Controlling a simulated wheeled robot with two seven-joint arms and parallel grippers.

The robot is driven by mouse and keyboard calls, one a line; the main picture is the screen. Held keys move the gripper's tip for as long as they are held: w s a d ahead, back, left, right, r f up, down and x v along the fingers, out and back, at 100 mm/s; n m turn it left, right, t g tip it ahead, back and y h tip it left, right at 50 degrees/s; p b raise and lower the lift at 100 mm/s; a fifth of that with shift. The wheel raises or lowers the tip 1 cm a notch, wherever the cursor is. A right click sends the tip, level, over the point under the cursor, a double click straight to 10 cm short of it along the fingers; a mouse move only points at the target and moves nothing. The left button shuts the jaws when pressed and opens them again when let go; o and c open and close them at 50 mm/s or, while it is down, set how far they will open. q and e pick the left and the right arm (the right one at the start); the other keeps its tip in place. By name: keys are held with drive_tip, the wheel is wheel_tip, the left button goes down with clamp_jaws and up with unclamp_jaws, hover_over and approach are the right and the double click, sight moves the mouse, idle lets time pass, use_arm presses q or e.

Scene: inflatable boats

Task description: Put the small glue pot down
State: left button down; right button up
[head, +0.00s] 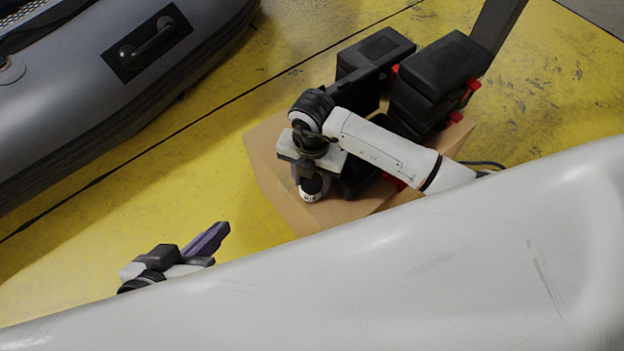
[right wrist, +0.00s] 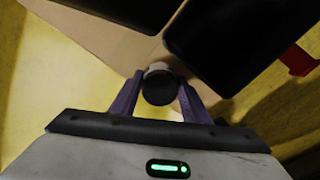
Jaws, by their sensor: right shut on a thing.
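The small glue pot (head: 311,189) is white with a dark top. My right gripper (head: 312,184) is shut on it, over the front part of a cardboard box (head: 268,150). In the right wrist view, the pot (right wrist: 159,70) sits between the two purple fingers (right wrist: 160,92), its dark end towards the camera. I cannot tell whether the pot touches the cardboard. My left gripper (head: 207,241) is low at the left, near the grey tube and away from the pot. Its purple fingers overlap in view, so their opening is unclear.
Several black cases (head: 440,75) with red parts stand on the box, close to my right gripper. A light grey inflatable tube (head: 400,270) crosses the foreground. A dark grey inflatable boat (head: 90,110) lies at upper left. Yellow floor (head: 180,180) between is clear.

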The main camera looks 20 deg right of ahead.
drive_tip(key=shift+f, duration=0.2)
drive_tip(key=o, duration=1.1)
drive_tip(key=shift+r, duration=0.1)
